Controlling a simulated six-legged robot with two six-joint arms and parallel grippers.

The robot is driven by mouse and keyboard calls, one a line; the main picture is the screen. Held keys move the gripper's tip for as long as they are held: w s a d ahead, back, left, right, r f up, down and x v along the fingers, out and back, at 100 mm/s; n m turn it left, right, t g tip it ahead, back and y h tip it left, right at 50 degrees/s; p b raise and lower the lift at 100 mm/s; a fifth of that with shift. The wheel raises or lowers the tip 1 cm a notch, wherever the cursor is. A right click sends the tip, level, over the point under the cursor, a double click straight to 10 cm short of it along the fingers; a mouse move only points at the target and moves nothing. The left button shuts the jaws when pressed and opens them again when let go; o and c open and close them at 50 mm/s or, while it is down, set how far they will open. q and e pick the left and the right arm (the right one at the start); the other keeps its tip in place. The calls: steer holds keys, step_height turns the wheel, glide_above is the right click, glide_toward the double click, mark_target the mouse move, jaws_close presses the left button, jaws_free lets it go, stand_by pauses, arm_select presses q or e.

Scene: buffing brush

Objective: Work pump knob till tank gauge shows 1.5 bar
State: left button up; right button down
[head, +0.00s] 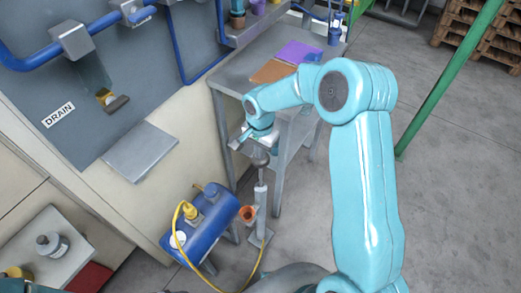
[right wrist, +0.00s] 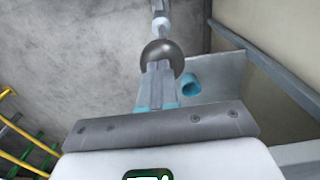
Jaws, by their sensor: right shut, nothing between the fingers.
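The pump knob, a dark grey ball (head: 260,158), tops the upright rod of a floor pump (head: 260,205). The knob also shows in the right wrist view (right wrist: 163,55). My right gripper (head: 258,146) is just above the knob, its fingers (right wrist: 158,78) shut with nothing between them. The fingertips overlap the knob's near side in the wrist view; I cannot tell whether they touch it. The blue tank (head: 208,222) stands left of the pump, with a small white round gauge (head: 178,239) on its end. The gauge is too small to read. My left gripper is not in view.
A yellow hose (head: 228,288) loops from tank to pump. An orange cup-like part (head: 247,213) sits between them. A grey table (head: 236,75) stands behind, beside the panel marked DRAIN (head: 59,115).

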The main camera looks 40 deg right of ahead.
steer(key=shift+w+f, duration=0.1)
step_height(320, 180, down, 10)
steer(key=b, duration=0.9)
steer(key=shift+r, duration=0.2)
steer(key=shift+s, duration=0.2)
step_height(320, 180, up, 5)
steer(key=p, duration=0.3)
steer(key=shift+w+d+f, duration=0.1)
steer(key=shift+w+f, duration=0.05)
step_height(320, 180, up, 9)
steer(key=shift+f, duration=0.2)
steer(key=shift+r, duration=0.6)
